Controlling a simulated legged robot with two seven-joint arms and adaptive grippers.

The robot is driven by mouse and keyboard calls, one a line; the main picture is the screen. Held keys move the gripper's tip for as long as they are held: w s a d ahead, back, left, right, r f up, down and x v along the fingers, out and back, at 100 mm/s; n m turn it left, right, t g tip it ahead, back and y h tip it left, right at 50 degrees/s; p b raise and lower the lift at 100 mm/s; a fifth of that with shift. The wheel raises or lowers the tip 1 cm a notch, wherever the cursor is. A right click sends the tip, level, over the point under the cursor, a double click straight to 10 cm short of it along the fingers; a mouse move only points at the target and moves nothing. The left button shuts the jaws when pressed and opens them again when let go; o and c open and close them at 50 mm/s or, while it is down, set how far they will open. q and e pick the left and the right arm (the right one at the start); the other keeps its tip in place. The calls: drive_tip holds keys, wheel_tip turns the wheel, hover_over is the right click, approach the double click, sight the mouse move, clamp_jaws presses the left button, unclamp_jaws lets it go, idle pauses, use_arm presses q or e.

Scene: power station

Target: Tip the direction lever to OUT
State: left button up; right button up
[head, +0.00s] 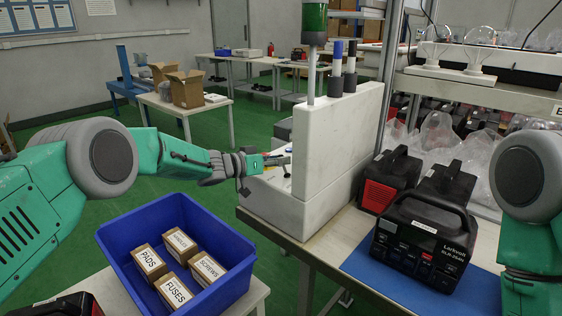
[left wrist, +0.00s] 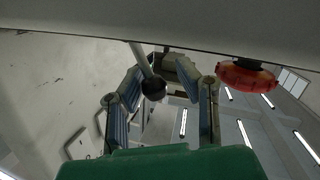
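The direction lever is a thin rod with a black ball knob (left wrist: 153,88), seen in the left wrist view below a pale panel edge. My left gripper (left wrist: 160,73) has its two fingers spread, one on each side of the lever, with gaps visible beside the knob. In the head view my left gripper (head: 267,160) reaches the near side of the white machine (head: 320,150); the lever cannot be made out clearly there. The OUT marking is not visible. My right arm shows at the right edge, its gripper out of frame.
A red round knob (left wrist: 247,76) sits right of the lever in the left wrist view. A blue bin (head: 118,240) with labelled boxes stands below my left arm. Black power units (head: 425,225) stand on the bench to the right of the machine.

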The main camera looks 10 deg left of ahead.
use_arm(q)
drive_tip(key=shift+s+a+r, duration=0.25)
drive_tip(key=shift+s+a, duration=0.2)
drive_tip(key=shift+s, duration=0.05)
drive_tip(key=v, duration=1)
drive_tip(key=shift+a+f, duration=0.2)
drive_tip(key=shift+a, duration=0.25)
drive_tip(key=shift+s, duration=0.1)
